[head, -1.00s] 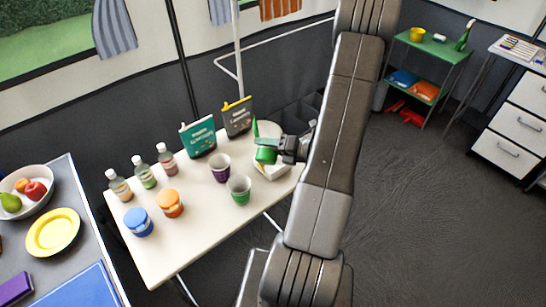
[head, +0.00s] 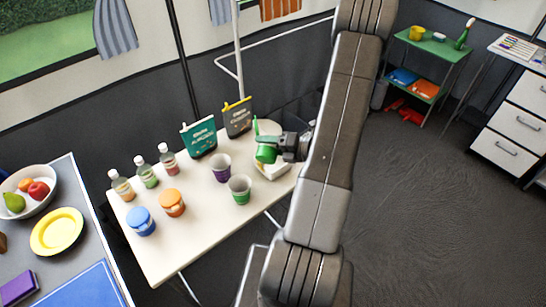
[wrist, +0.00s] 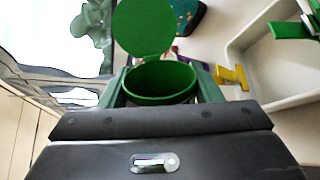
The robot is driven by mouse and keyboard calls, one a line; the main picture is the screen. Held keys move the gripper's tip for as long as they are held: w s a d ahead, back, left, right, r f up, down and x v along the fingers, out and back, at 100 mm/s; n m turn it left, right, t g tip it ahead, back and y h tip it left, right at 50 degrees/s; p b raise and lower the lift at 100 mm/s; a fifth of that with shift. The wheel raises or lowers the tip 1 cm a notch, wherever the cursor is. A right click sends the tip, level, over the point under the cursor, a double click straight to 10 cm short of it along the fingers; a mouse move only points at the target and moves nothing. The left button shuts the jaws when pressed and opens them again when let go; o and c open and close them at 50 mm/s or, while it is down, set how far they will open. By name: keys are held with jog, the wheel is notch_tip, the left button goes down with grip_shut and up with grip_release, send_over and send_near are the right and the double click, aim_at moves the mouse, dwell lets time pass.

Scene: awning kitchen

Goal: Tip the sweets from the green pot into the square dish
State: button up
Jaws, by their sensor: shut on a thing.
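My gripper (head: 284,150) is shut on the green pot (head: 266,154) and holds it over the far right part of the cream table. In the wrist view the green pot (wrist: 160,84) sits between the fingers, its round lid (wrist: 145,28) swung open. I see its green inner wall, but cannot make out any sweets. The white square dish (head: 272,174) is on the table just below the pot in the head view, partly hidden by the pot and gripper. A pale walled dish, seemingly the same one, shows at the right of the wrist view (wrist: 262,62).
A purple cup (head: 220,168) and a green cup (head: 240,189) stand left of the dish. Teal (head: 199,140) and dark (head: 237,118) pouches stand behind. Orange (head: 171,202) and blue (head: 140,221) jars and several bottles (head: 168,160) are farther left.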

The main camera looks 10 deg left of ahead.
jog(key=shift+w+r+m+g+p, duration=0.25)
jog(key=shift+w+m+p, duration=0.55)
jog(key=shift+p, duration=0.85)
jog(key=shift+w+m+g+p, duration=0.2)
jog(key=shift+m+g+p, duration=0.3)
jog(key=shift+p, duration=0.7)
jog(key=shift+w+f+m+p, duration=0.25)
jog(key=shift+f+m+p, duration=0.15)
jog(key=shift+f+m, duration=0.35)
jog(key=shift+w+r+m+g+p, duration=0.1)
jog(key=shift+w+m+g+p, duration=0.15)
jog(key=shift+m+p, duration=0.3)
jog(key=shift+w+r+m+g+p, duration=0.1)
jog(key=shift+m+g+p, duration=0.2)
jog(key=shift+m+p, duration=0.2)
jog(key=shift+f, duration=0.1)
dwell(0.8)
